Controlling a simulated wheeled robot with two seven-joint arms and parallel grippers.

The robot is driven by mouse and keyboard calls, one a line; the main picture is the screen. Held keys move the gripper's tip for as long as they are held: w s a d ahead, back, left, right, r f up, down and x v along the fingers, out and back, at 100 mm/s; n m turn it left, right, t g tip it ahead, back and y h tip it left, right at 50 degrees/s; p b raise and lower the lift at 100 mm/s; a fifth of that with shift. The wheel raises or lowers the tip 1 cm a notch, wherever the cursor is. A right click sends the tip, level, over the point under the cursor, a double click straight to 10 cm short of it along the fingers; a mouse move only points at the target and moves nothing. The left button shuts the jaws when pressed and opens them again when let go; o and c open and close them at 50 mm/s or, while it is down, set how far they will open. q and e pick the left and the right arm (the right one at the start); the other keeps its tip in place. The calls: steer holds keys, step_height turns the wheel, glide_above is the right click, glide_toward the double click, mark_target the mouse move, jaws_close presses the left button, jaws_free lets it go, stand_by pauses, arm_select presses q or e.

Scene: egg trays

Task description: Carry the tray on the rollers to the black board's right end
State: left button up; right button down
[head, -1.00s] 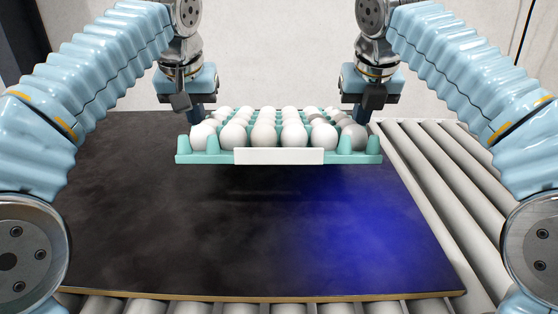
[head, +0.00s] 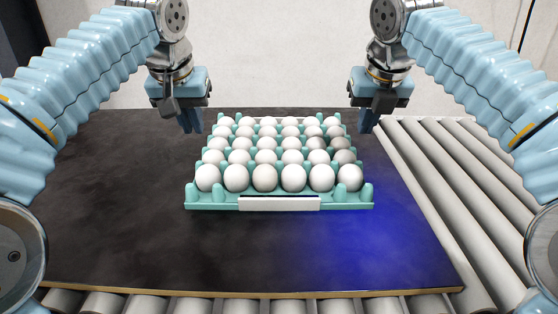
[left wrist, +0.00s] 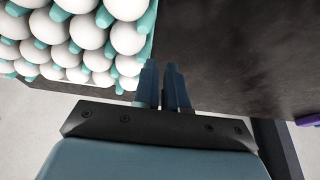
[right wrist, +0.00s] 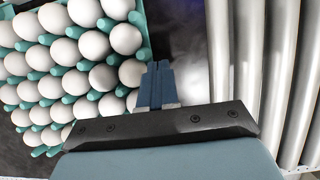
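The teal egg tray (head: 205,204), full of mostly white eggs with a few greyish ones, sits level and appears to rest on the black board (head: 120,210), around its middle. It stands left of the blue-lit patch at the board's right end. My left gripper (head: 190,120) is just off the tray's far left side, its fingers slightly apart and empty. It also shows in the left wrist view (left wrist: 163,85), beside the tray rim. My right gripper (head: 366,122) is off the far right side, empty. In the right wrist view (right wrist: 156,82) its fingers look closed together, clear of the tray.
Grey rollers (head: 440,190) run along the board's right side, and more rollers (head: 210,302) lie along its front edge. A pale wall (head: 280,50) stands behind. The board in front of and left of the tray is bare.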

arm_select(q)
steer(key=shift+o, duration=0.8)
steer(key=shift+a, duration=0.5)
arm_select(e)
steer(key=c, duration=1.8)
jaws_free()
steer(key=shift+d, duration=0.5)
steer(key=shift+c, duration=0.2)
steer(key=o, duration=0.4)
arm_select(q)
steer(key=shift+a, duration=0.1)
arm_select(e)
steer(key=shift+d, duration=0.1)
arm_select(q)
steer(key=v, duration=0.7)
steer(key=shift+r, duration=0.2)
arm_select(e)
steer(key=v, duration=0.7)
steer(key=shift+r, duration=0.2)
arm_select(q)
steer(key=shift+s, duration=0.1)
arm_select(e)
steer(key=shift+s, duration=0.1)
